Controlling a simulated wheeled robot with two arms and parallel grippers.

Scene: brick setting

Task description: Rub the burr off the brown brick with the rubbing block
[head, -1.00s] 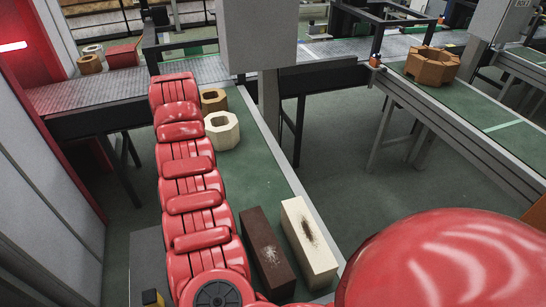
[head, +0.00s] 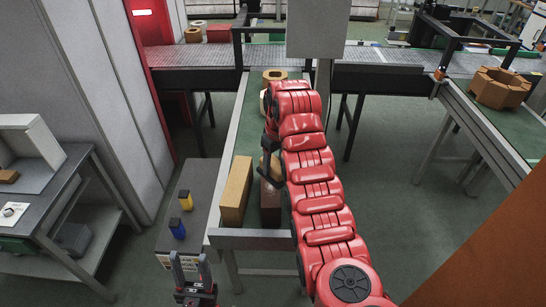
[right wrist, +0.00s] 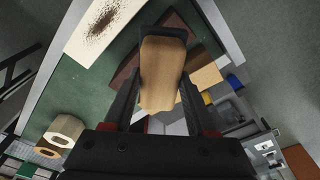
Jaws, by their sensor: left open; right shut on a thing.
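The brown brick (head: 270,203) lies on the green bench top, partly covered by my right arm in the head view. It also shows behind the held block in the right wrist view (right wrist: 178,22). Its burr cannot be made out now. My right gripper (head: 268,168) is shut on the tan rubbing block (right wrist: 163,72), near the far end of the brown brick. The block blocks the view of any contact. My left gripper (head: 192,285) is open and empty, low in front of the bench.
A tan brick (head: 236,190) lies left of the brown one. A cream brick with a dark patch (right wrist: 100,28) lies on its other side. Hollow blocks (head: 274,75) stand farther along the bench.

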